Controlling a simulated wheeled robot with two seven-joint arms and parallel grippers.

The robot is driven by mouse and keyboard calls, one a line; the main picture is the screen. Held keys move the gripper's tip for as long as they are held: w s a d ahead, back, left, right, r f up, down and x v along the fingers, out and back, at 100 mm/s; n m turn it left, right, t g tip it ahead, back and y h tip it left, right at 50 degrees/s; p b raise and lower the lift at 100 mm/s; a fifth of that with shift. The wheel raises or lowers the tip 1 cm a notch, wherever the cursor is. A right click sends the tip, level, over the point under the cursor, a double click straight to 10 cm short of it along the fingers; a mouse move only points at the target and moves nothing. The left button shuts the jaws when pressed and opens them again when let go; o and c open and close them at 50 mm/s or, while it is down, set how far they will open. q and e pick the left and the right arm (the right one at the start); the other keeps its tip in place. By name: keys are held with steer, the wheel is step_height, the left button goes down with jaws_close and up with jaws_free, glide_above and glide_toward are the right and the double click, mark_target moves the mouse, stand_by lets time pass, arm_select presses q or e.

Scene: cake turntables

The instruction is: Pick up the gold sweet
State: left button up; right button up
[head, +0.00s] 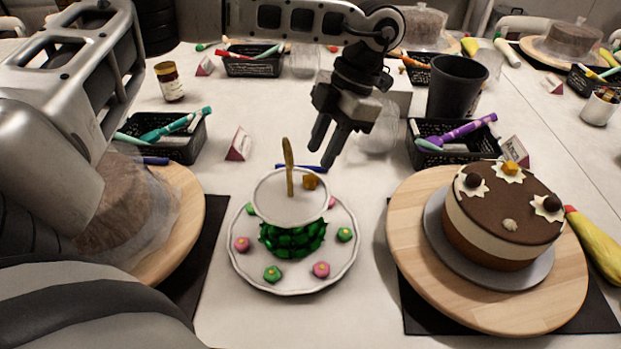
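A small gold sweet (310,182) lies on the white upper plate (268,205) of a two-tier stand, right of its gold handle (289,168). Another gold sweet (511,168) sits on top of the chocolate cake (502,222) at the right. My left gripper (323,155) hangs above and slightly behind the upper plate, fingers pointing down. Its two fingers are apart with nothing between them, and it is clear of the sweet. My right gripper is not in view.
The lower plate (293,283) holds green and pink sweets around a green mound. Wooden turntables (417,270) flank the stand. Behind are black baskets (180,151) of tools, a dark cup (456,88), a jar (169,81) and small cards (239,144).

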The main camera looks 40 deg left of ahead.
mark_target(311, 178)
arm_select(q)
steer(key=shift+p+x, duration=0.45)
steer(key=shift+x, duration=2.15)
steer(key=c, duration=0.6)
